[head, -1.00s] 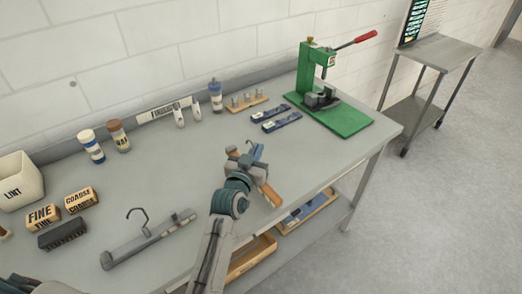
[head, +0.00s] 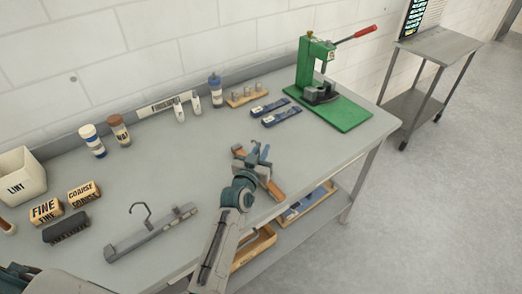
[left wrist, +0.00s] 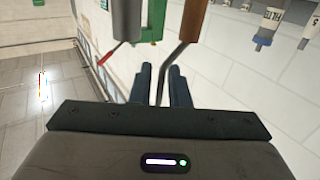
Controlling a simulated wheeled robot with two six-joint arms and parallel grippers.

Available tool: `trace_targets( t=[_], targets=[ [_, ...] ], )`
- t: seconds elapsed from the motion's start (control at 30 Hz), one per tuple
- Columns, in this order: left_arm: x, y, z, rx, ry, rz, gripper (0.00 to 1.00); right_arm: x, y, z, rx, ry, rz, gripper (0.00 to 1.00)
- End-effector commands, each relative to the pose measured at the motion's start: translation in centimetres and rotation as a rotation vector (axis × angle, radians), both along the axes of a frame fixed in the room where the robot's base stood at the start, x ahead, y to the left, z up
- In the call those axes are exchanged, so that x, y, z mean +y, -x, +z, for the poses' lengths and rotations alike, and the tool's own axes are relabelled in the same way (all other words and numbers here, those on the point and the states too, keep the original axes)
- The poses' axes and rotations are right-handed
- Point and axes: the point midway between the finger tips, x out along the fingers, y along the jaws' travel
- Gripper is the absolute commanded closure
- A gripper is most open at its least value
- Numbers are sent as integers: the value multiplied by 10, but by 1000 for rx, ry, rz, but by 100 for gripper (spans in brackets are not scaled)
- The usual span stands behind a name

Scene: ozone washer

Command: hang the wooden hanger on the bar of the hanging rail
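The wooden hanger (head: 271,188) is in my left gripper (head: 254,160), above the front edge of the workbench. Its brown ends show on either side of the gripper in the head view. In the left wrist view, the hanger's thin metal hook stem (left wrist: 162,80) passes between the two dark fingers of my left gripper (left wrist: 160,82), which are close on it. The brown wood (left wrist: 194,20) lies beyond the fingertips. Much of the hanger is hidden by the gripper in the head view. I cannot make out the hanging rail or its bar. My right gripper is not in view.
A grey bar with a hook (head: 150,234) lies at the bench's front left. Sponge blocks (head: 46,210), a lint bin (head: 20,178), bottles (head: 92,141) and blue packs (head: 281,117) stand farther back. A green press (head: 345,112) stands at the right end. The bench's middle is clear.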

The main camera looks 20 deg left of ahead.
Motion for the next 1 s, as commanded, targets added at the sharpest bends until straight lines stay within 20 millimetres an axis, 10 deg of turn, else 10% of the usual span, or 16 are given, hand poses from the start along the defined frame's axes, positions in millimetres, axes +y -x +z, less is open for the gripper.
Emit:
trace_targets(
  t=[0.43,1.0],
  targets=[
    [0,2,3,0,0,0,74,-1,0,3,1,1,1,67],
    [7,106,-1,1,1,1,74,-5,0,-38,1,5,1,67]
  ],
)
